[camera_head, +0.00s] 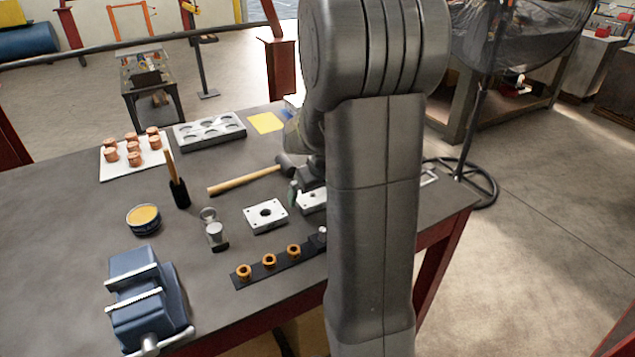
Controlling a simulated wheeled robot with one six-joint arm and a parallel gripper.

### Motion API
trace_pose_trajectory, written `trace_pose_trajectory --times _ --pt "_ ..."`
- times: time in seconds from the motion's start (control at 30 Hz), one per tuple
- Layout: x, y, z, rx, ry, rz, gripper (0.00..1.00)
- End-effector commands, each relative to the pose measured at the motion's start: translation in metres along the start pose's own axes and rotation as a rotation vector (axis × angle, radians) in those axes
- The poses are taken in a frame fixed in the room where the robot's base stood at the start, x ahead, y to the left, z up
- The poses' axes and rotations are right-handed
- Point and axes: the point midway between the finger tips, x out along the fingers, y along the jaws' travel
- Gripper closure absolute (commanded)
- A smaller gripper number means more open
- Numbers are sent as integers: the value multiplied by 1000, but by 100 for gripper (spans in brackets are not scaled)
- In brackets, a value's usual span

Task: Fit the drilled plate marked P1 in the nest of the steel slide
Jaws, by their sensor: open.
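A light steel plate (265,216) with a large centre hole and small corner holes lies flat on the bench. A second pale drilled plate (311,201) lies to its right, partly covered by my arm. I cannot read a P1 mark on either. A pale frame-like edge (429,178) shows right of my arm; I cannot tell whether it is the steel slide, and no nest is clearly visible. My gripper (304,188) points down close above the second plate. It is open, mostly hidden by my arm, and I see nothing held in it.
A dark strip with brass rings (269,262) lies in front. A grey tray (209,130) and copper pieces on a white sheet (118,172) are behind.

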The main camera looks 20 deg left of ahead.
Motion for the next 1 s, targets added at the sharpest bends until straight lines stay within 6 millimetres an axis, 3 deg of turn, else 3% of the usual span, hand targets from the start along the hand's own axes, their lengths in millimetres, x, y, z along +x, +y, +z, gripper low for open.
trace_pose_trajectory --times 0.43,0.7,1.0 --pt "10 0 0 -1 0 0 0" --pt "10 0 0 -1 0 0 51" --pt "4 0 -3 -1 1 1 53"
